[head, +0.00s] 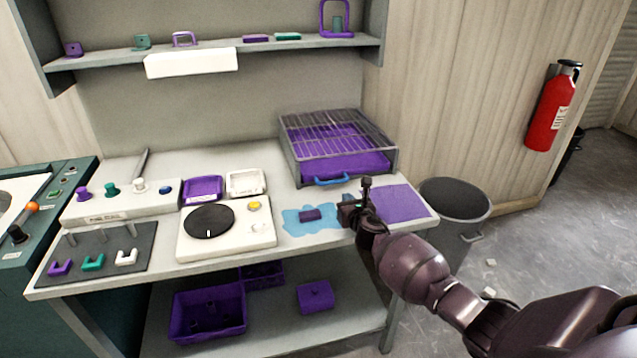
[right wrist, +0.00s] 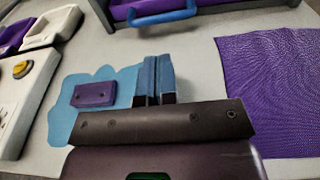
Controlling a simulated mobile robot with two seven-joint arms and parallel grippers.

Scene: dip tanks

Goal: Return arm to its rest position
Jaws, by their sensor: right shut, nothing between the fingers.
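My right gripper (head: 352,208) is over the right part of the grey bench, between a blue patch and a purple mat. In the right wrist view its two fingers (right wrist: 155,80) are together with nothing between them. A small purple block (head: 310,215) lies on the blue patch (head: 290,228), left of the gripper and apart from it; it also shows in the right wrist view (right wrist: 93,94). My right arm (head: 415,268) reaches in from the lower right. My left gripper is not in view.
A wire-topped purple tray with a blue handle (head: 331,181) stands behind the gripper. The purple mat (head: 398,204) lies to its right. A white unit with a black disc (head: 209,221) is on the left. A grey bin (head: 456,200) stands beyond the bench's right end.

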